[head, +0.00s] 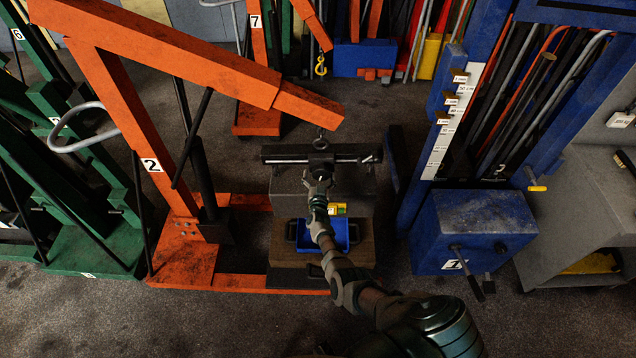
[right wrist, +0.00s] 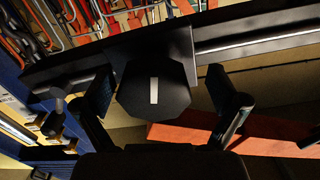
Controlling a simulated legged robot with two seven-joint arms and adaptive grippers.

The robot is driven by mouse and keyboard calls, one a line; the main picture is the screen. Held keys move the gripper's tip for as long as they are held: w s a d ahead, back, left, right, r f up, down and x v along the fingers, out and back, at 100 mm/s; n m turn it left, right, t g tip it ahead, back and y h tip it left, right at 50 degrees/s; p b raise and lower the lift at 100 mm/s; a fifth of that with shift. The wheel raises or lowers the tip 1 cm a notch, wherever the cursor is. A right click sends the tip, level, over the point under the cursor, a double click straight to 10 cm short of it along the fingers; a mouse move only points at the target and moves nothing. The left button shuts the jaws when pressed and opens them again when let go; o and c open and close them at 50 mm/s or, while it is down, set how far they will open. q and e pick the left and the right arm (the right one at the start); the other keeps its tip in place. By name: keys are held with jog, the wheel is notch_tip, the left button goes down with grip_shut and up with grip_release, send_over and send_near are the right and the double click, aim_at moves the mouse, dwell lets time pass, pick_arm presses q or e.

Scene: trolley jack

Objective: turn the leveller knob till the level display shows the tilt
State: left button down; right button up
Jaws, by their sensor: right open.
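The leveller is a black bar (head: 283,153) hung under the orange crane's boom, above a grey block. Its knob (right wrist: 153,90) is a dark, many-sided knob with a white mark that stands nearly upright in the right wrist view. My right gripper (head: 319,180) is at the middle of the bar and hides the knob in the head view. In the right wrist view the right gripper (right wrist: 160,82) is open, one finger on each side of the knob, with gaps showing. A small yellow-green panel (head: 338,209), perhaps the level display, is partly behind my arm; its reading is too small to tell.
The orange crane (head: 180,255) marked 2 stands left of the bar. A blue tray (head: 343,236) lies below the grey block (head: 352,193). A blue press (head: 473,225) stands close on the right. Green cranes (head: 90,245) stand at far left. The front floor is clear.

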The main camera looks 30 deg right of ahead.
pick_arm(q)
jog(key=shift+w+d, duration=0.1)
jog(key=shift+d, duration=0.1)
pick_arm(e)
jog(key=v, duration=1.1)
jog(key=shift+s+a+f, duration=0.2)
jog(key=shift+s+a, duration=0.05)
jog(key=shift+a, duration=0.15)
pick_arm(q)
jog(key=shift+w+d, duration=0.1)
pick_arm(e)
jog(key=shift+d, duration=0.1)
